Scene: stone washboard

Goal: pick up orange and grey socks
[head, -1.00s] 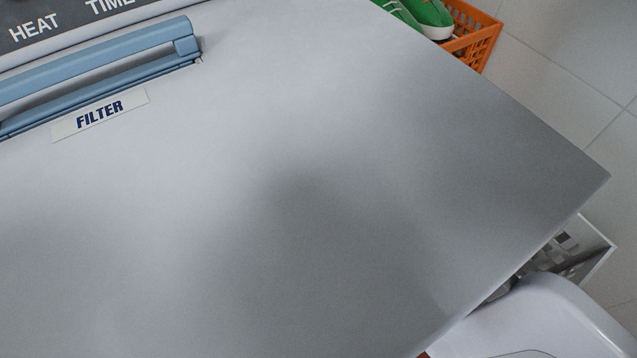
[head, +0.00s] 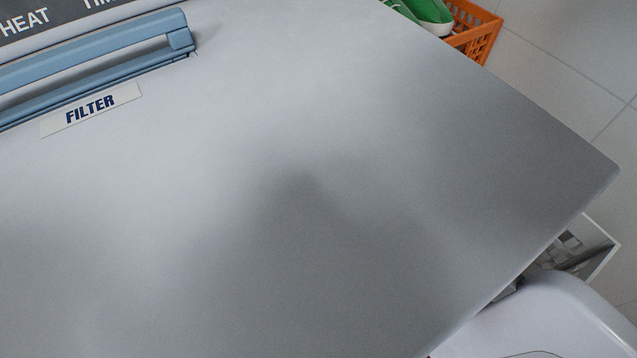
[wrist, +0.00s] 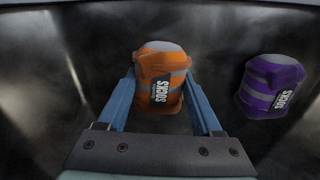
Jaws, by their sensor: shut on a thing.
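The orange and grey socks (wrist: 150,66) are a rolled bundle with a black "SOCKS" label, in the middle of the wrist view. My gripper (wrist: 160,88) has one blue finger on each side of the bundle and is shut on it. I cannot tell whether the bundle is clear of the dark metallic surface below it. The head view shows neither the socks nor my gripper.
Purple and grey socks (wrist: 270,86) lie to the right inside the dark, metal-walled space. In the head view, a grey machine top (head: 400,150) with a blue filter handle (head: 100,65) fills most of the picture. An orange basket (head: 474,35) holding green shoes (head: 425,12) stands behind.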

